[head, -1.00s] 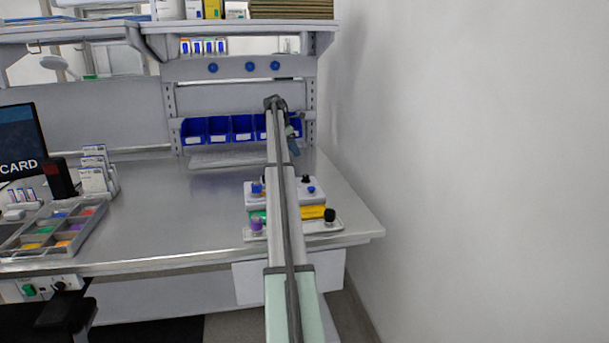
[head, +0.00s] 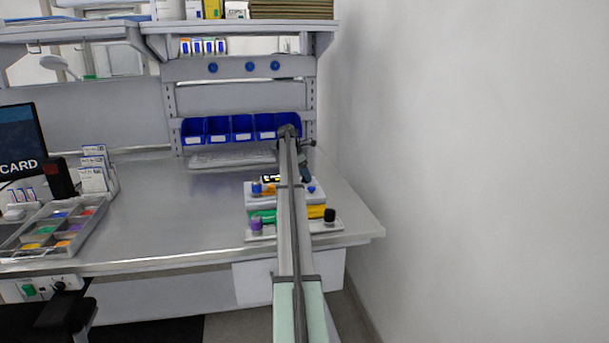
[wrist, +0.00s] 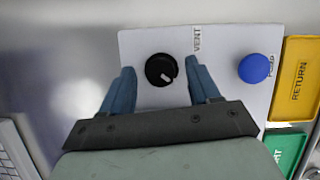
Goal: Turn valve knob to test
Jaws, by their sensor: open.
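The black valve knob (wrist: 158,68) with a white pointer mark sits on a white panel (wrist: 222,85) in the wrist view. Its pointer aims towards the lower right of that picture. The word VENT (wrist: 197,40) is printed beside it; I see no "test" label. My gripper (wrist: 159,66) is open, with one blue finger on each side of the knob and gaps between. I cannot tell whether the fingertips are down at knob height. In the head view my gripper (head: 306,174) is over the back right of the valve unit (head: 320,197) and hides the black knob.
A blue knob (wrist: 254,68) is on the same panel. Yellow RETURN (wrist: 299,80) and green (wrist: 285,150) blocks lie beyond it. Purple (head: 256,224) and black (head: 329,215) knobs stand at the front. Blue bins (head: 242,128) are behind; the desk left of the unit is clear.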

